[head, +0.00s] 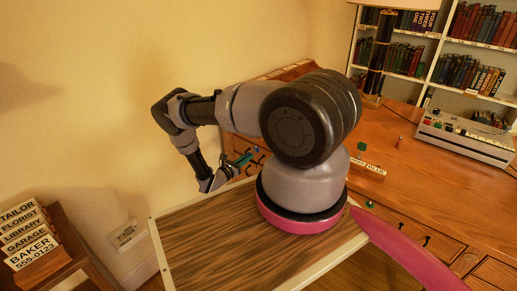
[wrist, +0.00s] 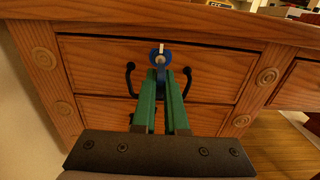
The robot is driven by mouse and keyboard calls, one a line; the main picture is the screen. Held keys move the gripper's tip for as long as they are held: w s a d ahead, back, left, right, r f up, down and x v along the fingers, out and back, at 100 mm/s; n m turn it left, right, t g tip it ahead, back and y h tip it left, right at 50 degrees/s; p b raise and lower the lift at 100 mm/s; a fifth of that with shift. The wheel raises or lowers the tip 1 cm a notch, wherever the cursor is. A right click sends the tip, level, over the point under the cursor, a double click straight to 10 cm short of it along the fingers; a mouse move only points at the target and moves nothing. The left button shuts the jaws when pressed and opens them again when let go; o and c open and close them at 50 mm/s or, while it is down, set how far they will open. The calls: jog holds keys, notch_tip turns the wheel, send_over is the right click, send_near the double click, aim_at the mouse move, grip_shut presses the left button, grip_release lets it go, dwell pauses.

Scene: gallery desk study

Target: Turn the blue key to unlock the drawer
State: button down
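The blue key (wrist: 161,75) is at the lock in the upper middle of the drawer front (wrist: 105,62) in the wrist view. A round blue piece with a pale middle (wrist: 160,56) shows on the drawer front just above the fingertips. My gripper (wrist: 159,73) points at the drawer, its two green fingers close together with blue between their tips. It looks shut on the blue key, whose lower part the fingers partly hide. The drawer is flush with the desk. In the head view my gripper (head: 240,160) is beside the desk's left drawers, and the key cannot be made out.
Dark curved handles (wrist: 131,78) flank the key on the drawer front. A second drawer lies below. In the head view, a wood-topped surface (head: 200,250) and a rack of name signs (head: 32,240) are at the left.

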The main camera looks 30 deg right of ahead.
jog(key=shift+r, duration=0.2)
jog(key=shift+r, duration=0.25)
jog(key=shift+r, duration=0.2)
dwell(1.1)
jog(key=shift+d, duration=0.1)
jog(key=shift+m, duration=1.5)
jog(key=m, duration=0.3)
